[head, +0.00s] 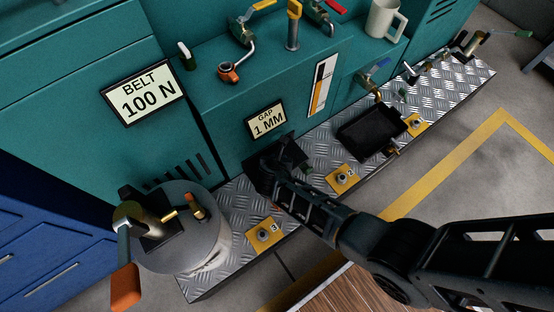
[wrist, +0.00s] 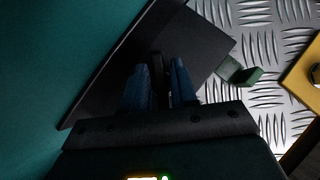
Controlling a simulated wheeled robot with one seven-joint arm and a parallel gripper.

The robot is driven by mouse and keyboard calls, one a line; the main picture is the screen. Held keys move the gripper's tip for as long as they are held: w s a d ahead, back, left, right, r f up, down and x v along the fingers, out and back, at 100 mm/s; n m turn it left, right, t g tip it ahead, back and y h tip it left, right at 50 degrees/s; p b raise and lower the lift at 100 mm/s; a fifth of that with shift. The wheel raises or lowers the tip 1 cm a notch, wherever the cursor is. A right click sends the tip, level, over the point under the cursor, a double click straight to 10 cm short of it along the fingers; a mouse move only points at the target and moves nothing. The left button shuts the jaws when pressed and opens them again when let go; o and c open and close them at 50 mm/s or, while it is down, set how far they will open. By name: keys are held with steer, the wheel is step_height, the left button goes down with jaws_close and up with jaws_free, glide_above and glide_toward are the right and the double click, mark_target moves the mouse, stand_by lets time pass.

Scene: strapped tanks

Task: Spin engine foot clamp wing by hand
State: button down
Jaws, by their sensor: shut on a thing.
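My gripper (head: 268,172) reaches down to a dark plate (head: 290,150) below the GAP 1 MM sign. In the wrist view its two bluish fingers (wrist: 160,85) are close together over the same dark plate (wrist: 115,65). They are shut on a narrow dark part (wrist: 156,62), which I take to be the clamp wing. Most of it is hidden between the fingers, so its turn angle is unclear. A small green tab (wrist: 240,72) sticks out beside the plate, right of the fingers, apart from them.
Yellow bolt plates marked 3 (head: 264,234) and 2 (head: 342,178) sit on the tread-plate ledge (head: 225,205). A black tray (head: 371,131) lies further right. A grey drum (head: 185,235) with an orange-handled lever (head: 125,285) stands at left. The teal cabinet wall (wrist: 50,50) is close to the gripper.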

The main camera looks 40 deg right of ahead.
steer(key=shift+r+n+t+p, duration=0.1)
steer(key=shift+n+t+p, duration=0.2)
steer(key=shift+n+p, duration=0.25)
steer(key=shift+n+t+y+p, duration=0.3)
steer(key=shift+n+y+p, duration=0.5)
steer(key=shift+n, duration=0.05)
steer(key=shift+p, duration=0.3)
steer(key=shift+n+t+y+p, duration=0.3)
steer(key=shift+n+y+p, duration=0.2)
steer(key=shift+n+p, duration=0.3)
steer(key=c, duration=1.1)
jaws_free()
